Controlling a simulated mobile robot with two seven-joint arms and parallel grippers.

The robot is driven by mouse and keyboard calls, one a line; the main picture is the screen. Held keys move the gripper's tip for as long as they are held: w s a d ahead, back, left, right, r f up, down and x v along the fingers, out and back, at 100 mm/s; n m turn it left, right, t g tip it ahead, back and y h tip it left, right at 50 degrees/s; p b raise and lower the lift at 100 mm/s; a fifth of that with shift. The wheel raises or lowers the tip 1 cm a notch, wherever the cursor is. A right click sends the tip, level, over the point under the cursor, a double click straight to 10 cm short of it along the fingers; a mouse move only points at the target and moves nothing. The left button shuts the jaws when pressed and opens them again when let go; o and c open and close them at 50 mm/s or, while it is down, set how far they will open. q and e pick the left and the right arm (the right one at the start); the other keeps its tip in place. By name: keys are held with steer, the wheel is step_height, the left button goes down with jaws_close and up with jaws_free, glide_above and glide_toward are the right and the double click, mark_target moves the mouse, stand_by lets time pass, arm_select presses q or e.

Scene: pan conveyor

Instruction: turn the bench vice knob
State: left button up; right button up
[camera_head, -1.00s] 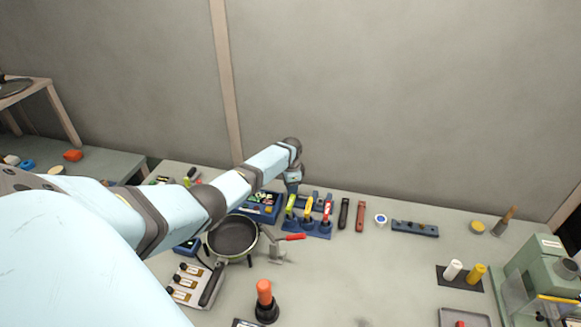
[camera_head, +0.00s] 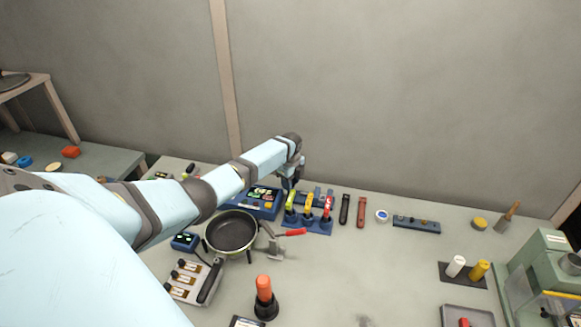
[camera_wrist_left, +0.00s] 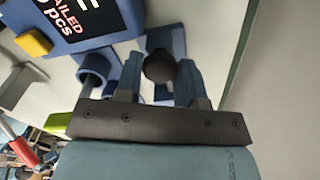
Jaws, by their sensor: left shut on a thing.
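The bench vice knob (camera_wrist_left: 160,67) is a dark round ball in the left wrist view. My left gripper (camera_wrist_left: 158,72) is shut on it, with one blue-grey finger on each side. Blue parts of what seems to be the vice (camera_wrist_left: 168,38) show behind the knob. In the head view my left gripper (camera_head: 289,184) is low at the back of the bench, between the blue counter box and the tool holder. The knob is not discernible there, and the arm hides part of that area. My right gripper is not in view.
The blue counter box (camera_head: 268,208) with a lit display is beside the gripper; its yellow button (camera_wrist_left: 34,43) shows in the wrist view. A blue holder (camera_head: 318,228) with coloured-handled tools is close in front. A pan (camera_head: 231,232) sits nearer.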

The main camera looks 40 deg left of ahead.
arm_select(q)
steer(key=shift+m+b, duration=0.3)
steer(key=shift+m, duration=0.8)
steer(key=o, duration=0.9)
step_height(320, 180, up, 14)
steer(key=shift+f+b, duration=0.1)
steer(key=shift+b, duration=0.4)
